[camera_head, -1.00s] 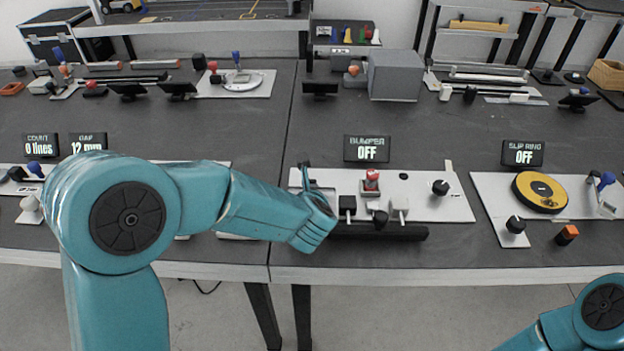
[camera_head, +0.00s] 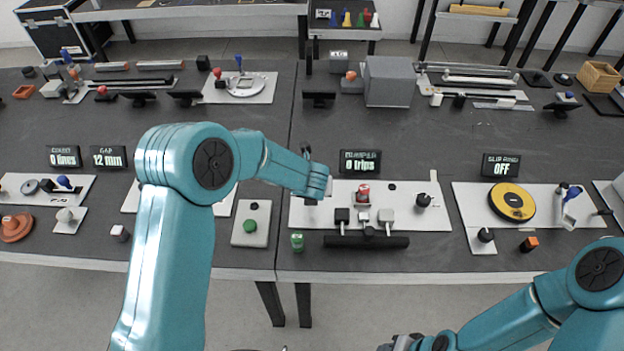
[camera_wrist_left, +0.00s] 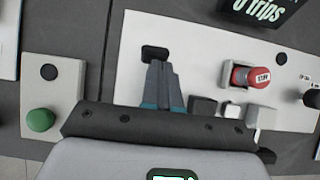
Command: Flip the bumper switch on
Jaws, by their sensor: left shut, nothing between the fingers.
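The bumper panel (camera_head: 412,215) is a white plate with a display (camera_head: 360,162) behind it that reads "0 trips". In the left wrist view a small black switch or slot (camera_wrist_left: 155,53) sits in the white plate; the arm hides it in the head view. My left gripper (camera_wrist_left: 158,68) is shut and empty, its fingertips right at the near edge of this black part. I cannot tell whether they touch it. In the head view my left gripper (camera_head: 311,202) is over the panel's left end. My right gripper (camera_head: 398,344) is partly cut off at the bottom edge.
A black bar (camera_head: 366,242) runs along the panel's front. A green button (camera_wrist_left: 40,120) is to the left. The slip ring panel (camera_head: 465,205) is at the right.

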